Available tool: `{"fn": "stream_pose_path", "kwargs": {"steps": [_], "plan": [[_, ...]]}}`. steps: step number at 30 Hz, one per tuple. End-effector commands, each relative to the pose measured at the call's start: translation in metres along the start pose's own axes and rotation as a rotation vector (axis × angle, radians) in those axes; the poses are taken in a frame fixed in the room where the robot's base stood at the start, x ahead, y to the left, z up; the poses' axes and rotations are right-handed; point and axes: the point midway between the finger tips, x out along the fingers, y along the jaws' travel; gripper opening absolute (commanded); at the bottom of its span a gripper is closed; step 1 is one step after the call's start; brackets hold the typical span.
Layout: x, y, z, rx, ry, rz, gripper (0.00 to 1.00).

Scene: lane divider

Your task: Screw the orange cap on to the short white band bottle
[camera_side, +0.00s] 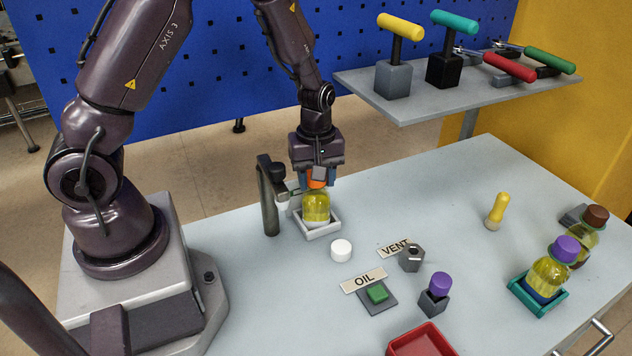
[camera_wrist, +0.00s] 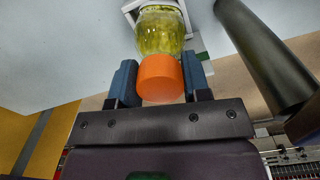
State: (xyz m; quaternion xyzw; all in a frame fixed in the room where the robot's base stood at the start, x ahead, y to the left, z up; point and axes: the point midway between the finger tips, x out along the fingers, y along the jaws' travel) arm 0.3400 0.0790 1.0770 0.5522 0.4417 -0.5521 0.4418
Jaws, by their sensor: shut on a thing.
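My gripper (camera_wrist: 160,82) is shut on the orange cap (camera_wrist: 160,78), one blue-grey finger on each side of it. In the side view my gripper (camera_side: 317,175) points down with the cap (camera_side: 316,184) between its fingers. Directly below is a bottle (camera_side: 316,207) of yellow liquid, upright in a white square holder (camera_side: 321,231). In the wrist view the bottle (camera_wrist: 160,32) shows just beyond the cap. The cap is at the bottle's mouth and hides it. I cannot tell whether the cap touches the thread. No white band is clearly visible on this bottle.
A dark post (camera_side: 268,195) stands close left of the bottle. A white cap (camera_side: 341,250) lies in front. OIL (camera_side: 364,280) and VENT (camera_side: 396,247) labels, a purple-topped block (camera_side: 435,294) and a red tray (camera_side: 421,342) are nearer. Two capped bottles stand at right, one in a teal holder (camera_side: 539,296).

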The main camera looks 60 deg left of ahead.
Motion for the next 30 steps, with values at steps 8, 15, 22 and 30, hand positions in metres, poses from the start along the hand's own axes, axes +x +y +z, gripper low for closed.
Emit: {"fn": "stream_pose_path", "kwargs": {"steps": [8, 15, 22, 30], "plan": [[0.0002, -0.0001, 0.0000, 0.106, -0.001, 0.001, 0.28], [0.0002, 0.0000, 0.0001, 0.148, 0.000, 0.000, 0.28], [0.0003, 0.0001, 0.0004, 0.212, -0.001, 0.000, 0.64], [0.0002, 0.0000, 0.0002, 0.211, 0.000, 0.000, 0.73]]}}
